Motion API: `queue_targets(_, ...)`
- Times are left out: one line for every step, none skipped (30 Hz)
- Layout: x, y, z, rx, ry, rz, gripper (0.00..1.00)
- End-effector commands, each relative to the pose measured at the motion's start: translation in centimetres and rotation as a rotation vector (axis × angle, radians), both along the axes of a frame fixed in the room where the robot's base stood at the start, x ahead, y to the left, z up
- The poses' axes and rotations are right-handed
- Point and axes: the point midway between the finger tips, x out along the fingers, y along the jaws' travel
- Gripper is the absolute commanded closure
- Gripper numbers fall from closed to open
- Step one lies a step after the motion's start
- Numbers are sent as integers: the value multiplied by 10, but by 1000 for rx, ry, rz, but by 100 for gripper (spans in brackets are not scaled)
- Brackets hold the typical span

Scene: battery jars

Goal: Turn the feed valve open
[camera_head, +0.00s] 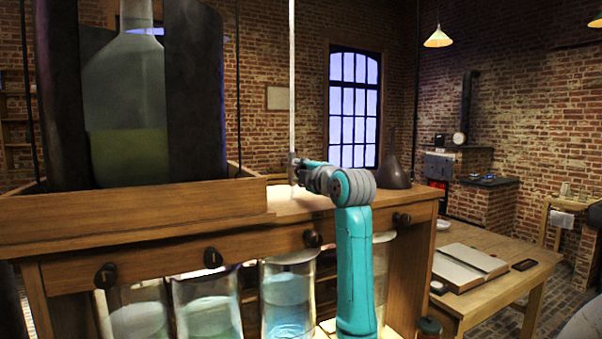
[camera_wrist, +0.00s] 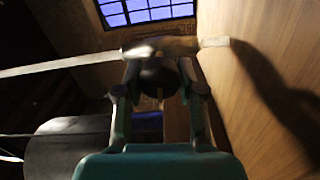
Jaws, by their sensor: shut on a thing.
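The feed valve appears to be the small fitting (camera_head: 292,160) on a thin pale upright tube (camera_head: 292,80) above the wooden bench top. In the wrist view its brass-coloured body (camera_wrist: 178,46) sits in line with the tube, with a dark round knob (camera_wrist: 158,78) facing me. My gripper (camera_wrist: 160,92) has its two fingers on either side of this knob and is shut on it. In the head view my gripper (camera_head: 298,172) reaches the valve from the right and partly hides it. I cannot tell how far the knob is turned.
A large glass bottle (camera_head: 128,100) with greenish liquid stands in a wooden tray (camera_head: 130,212) at left. Dark knobs (camera_head: 211,257) line the bench front above several glass jars (camera_head: 288,298). A dark flask (camera_head: 395,168) stands behind my arm. A side table (camera_head: 500,290) is at right.

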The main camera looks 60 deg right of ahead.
Motion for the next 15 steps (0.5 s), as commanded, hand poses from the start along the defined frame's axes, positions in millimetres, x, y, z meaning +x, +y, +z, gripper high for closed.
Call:
queue_targets(0, 0, -1, -18, 13, 1, 97)
queue_targets(0, 0, -1, -29, 20, 1, 97)
queue_targets(0, 0, -1, -42, 28, 1, 97)
queue_targets(0, 0, -1, -50, 33, 1, 97)
queue_targets(0, 0, -1, -59, 38, 1, 97)
queue_targets(0, 0, -1, -68, 44, 1, 97)
queue_targets(0, 0, -1, -73, 47, 1, 97)
queue_targets(0, 0, -1, -78, 50, 1, 97)
queue_targets(0, 0, -1, -84, 54, 1, 97)
queue_targets(0, 0, -1, -88, 56, 1, 97)
queue_targets(0, 0, -1, -91, 58, 1, 97)
queue_targets(0, 0, -1, -94, 60, 1, 97)
queue_targets(0, 0, -1, -94, 60, 1, 97)
queue_targets(0, 0, -1, -95, 61, 1, 97)
queue_targets(0, 0, -1, -96, 61, 1, 97)
